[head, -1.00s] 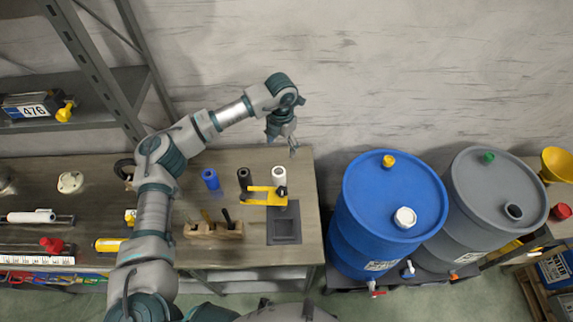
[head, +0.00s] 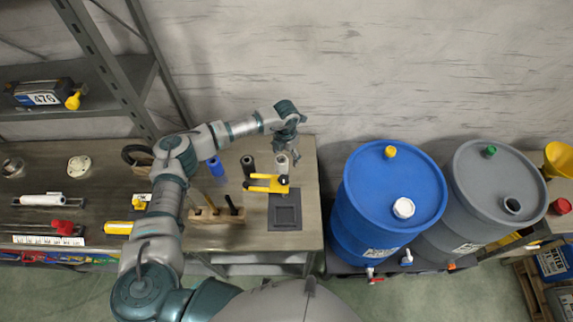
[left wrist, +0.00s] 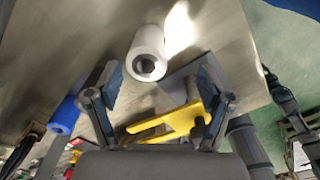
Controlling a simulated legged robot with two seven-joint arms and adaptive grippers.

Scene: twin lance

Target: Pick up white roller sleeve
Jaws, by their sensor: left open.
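The white roller sleeve (head: 282,165) stands upright near the right end of the workbench, its upper part partly covered by my left gripper in the head view. My left gripper (head: 291,148) is just above and behind it, open and empty. In the left wrist view the white sleeve (left wrist: 147,58) shows its hollow end, ahead of the open fingers (left wrist: 160,95) and between their lines; contact does not show. A yellow forked piece (head: 266,184) sits close in front of the sleeve. My right gripper is not in view.
A black sleeve (head: 248,166) and a blue sleeve (head: 215,168) stand to the left. A wooden tool block (head: 214,216) and a dark square plate (head: 285,224) lie in front. A blue barrel (head: 385,235) stands right of the workbench (head: 312,190). The wall is behind.

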